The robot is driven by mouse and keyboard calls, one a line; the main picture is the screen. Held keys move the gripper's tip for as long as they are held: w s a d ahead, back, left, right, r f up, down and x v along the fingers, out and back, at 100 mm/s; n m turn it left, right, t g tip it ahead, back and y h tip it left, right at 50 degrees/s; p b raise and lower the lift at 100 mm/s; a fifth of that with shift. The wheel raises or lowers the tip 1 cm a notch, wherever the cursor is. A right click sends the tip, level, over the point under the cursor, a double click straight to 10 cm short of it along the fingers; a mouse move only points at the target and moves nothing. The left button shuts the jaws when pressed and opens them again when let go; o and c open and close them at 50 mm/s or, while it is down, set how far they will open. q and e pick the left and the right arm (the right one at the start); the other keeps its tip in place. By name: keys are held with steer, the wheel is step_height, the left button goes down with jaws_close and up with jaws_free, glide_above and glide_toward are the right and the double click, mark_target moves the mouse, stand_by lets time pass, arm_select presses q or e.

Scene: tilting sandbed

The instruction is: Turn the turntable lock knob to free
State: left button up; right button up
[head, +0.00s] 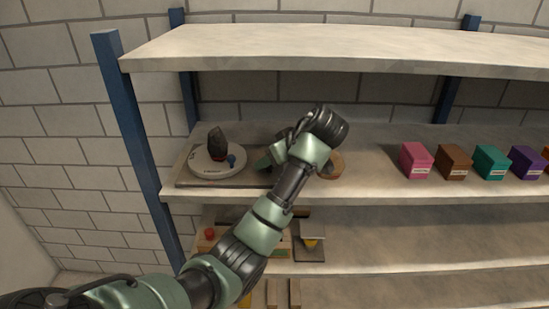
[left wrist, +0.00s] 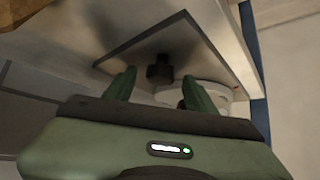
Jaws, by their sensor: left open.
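The turntable (head: 205,171) is a white disc on a grey base board (head: 190,182), at the left of the middle shelf. A dark stone-like piece (head: 217,146) with a reddish lower part and a small blue piece (head: 231,160) stand on it. In the left wrist view the disc (left wrist: 215,90) shows behind the right finger. A dark, lobed knob (left wrist: 160,70) rises from the board beside the disc. My left gripper (left wrist: 158,77) is open, its two green fingers on either side of the knob; contact cannot be told. In the head view my left gripper (head: 268,157) hides the knob.
A tan round object (head: 336,165) lies right of my wrist. Pink (head: 416,160), brown (head: 453,162), teal (head: 490,162) and purple (head: 527,162) boxes stand farther right. The upper shelf (head: 270,45) overhangs. A blue post (head: 135,130) stands at left.

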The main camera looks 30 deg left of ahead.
arm_select(q)
steer(key=b+v, duration=0.1)
steer(key=v, duration=0.6)
steer(key=shift+d+r, duration=0.15)
steer(key=shift+d, duration=0.1)
steer(key=shift+s, duration=0.1)
